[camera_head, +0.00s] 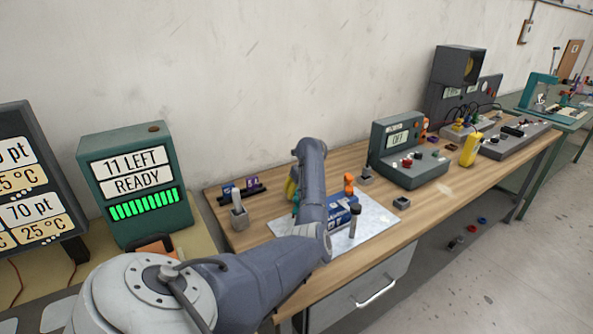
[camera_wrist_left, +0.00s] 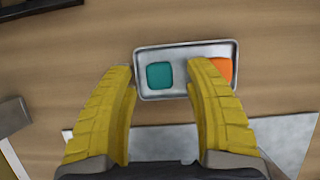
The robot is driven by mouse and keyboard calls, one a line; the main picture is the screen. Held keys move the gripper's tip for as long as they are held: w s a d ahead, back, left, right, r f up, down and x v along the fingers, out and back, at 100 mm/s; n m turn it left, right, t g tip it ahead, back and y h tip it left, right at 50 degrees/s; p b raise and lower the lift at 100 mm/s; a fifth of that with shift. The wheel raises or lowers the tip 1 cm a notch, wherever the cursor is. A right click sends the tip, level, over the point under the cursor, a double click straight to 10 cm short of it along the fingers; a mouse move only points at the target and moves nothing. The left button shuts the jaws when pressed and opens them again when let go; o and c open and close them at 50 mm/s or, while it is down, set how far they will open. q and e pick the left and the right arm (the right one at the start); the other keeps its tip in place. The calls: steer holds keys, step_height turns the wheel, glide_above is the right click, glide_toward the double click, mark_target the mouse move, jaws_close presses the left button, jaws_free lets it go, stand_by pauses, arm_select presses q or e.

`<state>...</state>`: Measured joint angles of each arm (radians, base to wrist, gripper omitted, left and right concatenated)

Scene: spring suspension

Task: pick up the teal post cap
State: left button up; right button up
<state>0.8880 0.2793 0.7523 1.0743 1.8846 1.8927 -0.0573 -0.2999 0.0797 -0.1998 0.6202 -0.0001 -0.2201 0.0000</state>
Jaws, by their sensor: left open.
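The teal post cap (camera_wrist_left: 160,75) is a rounded teal square lying in the left part of a small metal tray (camera_wrist_left: 188,96). My left gripper (camera_wrist_left: 162,82) is open, its two yellow fingers on either side of the teal cap in the left wrist view, with no contact visible. I cannot tell its exact height above the cap. In the head view the yellow of my left gripper (camera_head: 291,187) shows only partly behind my arm, which hides most of the tray area. My right gripper is not in view.
An orange cap (camera_wrist_left: 222,68) lies in the tray's right part, close to the right finger. A pale mat (camera_head: 375,218) lies on the wooden bench (camera_head: 240,236). A grey holder (camera_head: 239,217) stands at left, and a box reading OFF (camera_head: 397,141) stands at right.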

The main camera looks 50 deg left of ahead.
arm_select(q)
steer(key=shift+a+f, duration=0.1)
steer(key=shift+c, duration=0.2)
steer(key=c, duration=0.9)
